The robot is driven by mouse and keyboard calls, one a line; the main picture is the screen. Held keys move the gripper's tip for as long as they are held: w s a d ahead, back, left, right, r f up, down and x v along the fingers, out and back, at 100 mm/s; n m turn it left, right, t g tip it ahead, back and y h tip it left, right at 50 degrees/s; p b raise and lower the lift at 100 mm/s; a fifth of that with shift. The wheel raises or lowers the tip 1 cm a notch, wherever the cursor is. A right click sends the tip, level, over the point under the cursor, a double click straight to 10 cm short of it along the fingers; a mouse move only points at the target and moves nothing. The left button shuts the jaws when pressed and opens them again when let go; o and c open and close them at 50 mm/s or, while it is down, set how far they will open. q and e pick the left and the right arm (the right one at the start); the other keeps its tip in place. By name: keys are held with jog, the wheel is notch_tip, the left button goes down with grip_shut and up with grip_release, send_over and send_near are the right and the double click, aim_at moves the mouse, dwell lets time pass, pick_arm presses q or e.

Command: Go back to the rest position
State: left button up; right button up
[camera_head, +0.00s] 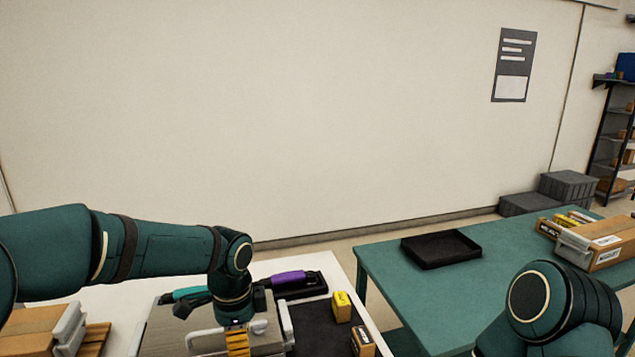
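My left arm reaches in from the left and bends down at the wrist over the white table (105,296). My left gripper (238,346) points down at the bottom edge, over a grey device with a pale handle (203,340). A yellow ribbed part shows at its lower end. The fingertips are cut off or hidden, so I cannot tell if it is open or shut, or touching the device. My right arm shows at the lower right, in front of the green table (385,271); its gripper is out of view.
A teal item (188,293) and a purple item (288,277) lie behind my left gripper. The green table holds a black tray (440,263) and boxes (603,253). A carton (30,330) is lower left.

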pick_arm(q)
jog(key=s+d+f+n+h, duration=0.1)
jog(key=d+f+n, duration=0.15)
jog(key=f, duration=0.45)
jog(key=s+d+f+n+h, duration=0.2)
jog(key=f+n, duration=0.1)
jog(key=f, duration=0.5)
jog(key=s+f+n+t, duration=0.1)
jog(key=s+f+n, duration=1)
jog(key=s+f, duration=0.1)
jog(key=shift+f+t+h, duration=0.4)
jog(key=shift+f, duration=0.4)
pick_arm(e)
jog(key=shift+w, duration=0.15)
pick_arm(q)
jog(key=shift+o, duration=0.2)
